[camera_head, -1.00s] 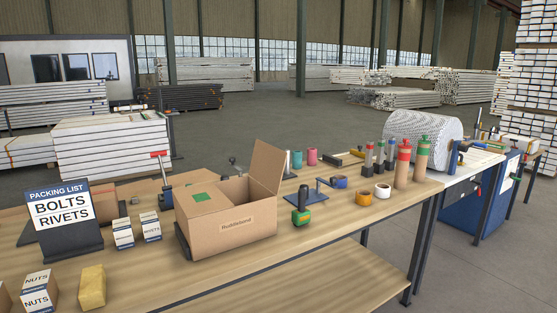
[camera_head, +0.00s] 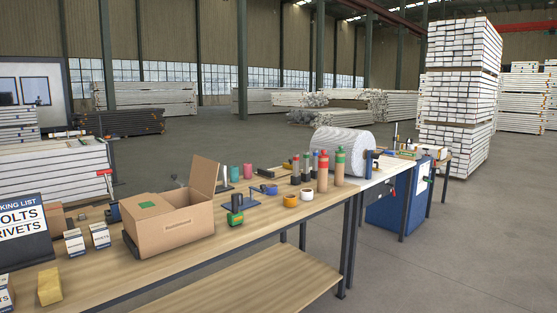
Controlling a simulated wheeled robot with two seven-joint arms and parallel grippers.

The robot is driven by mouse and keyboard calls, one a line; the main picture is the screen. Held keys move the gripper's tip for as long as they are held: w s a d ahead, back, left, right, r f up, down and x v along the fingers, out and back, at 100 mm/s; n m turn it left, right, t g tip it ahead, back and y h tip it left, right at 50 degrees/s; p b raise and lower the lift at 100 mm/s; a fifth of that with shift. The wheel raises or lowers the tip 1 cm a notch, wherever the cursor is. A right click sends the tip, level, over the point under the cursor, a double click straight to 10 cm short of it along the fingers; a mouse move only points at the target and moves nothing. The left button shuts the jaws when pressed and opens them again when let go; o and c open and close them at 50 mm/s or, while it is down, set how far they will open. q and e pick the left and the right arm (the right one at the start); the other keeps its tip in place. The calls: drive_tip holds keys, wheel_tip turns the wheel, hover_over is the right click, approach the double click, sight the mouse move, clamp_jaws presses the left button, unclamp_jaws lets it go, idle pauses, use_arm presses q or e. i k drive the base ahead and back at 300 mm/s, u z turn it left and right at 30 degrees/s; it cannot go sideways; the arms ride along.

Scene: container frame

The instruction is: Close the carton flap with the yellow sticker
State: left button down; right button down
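A brown carton (camera_head: 173,232) stands on the wooden workbench, left of the middle of the view. One flap (camera_head: 204,175) stands up on its right side. A green sticker (camera_head: 148,205) is on the top at its left, on a part that lies flat. I see no yellow sticker on the carton. Neither of my grippers is in the view.
The workbench (camera_head: 262,222) carries a packing list sign (camera_head: 20,232), small boxes (camera_head: 74,243), a yellow block (camera_head: 50,286), a green and black tool (camera_head: 236,209), tape rolls (camera_head: 291,200) and bottles (camera_head: 323,171). The floor (camera_head: 455,240) at the right is open.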

sight(204, 172)
drive_tip(key=z, duration=0.85)
drive_tip(key=i, duration=2.65)
drive_tip(key=u, duration=1)
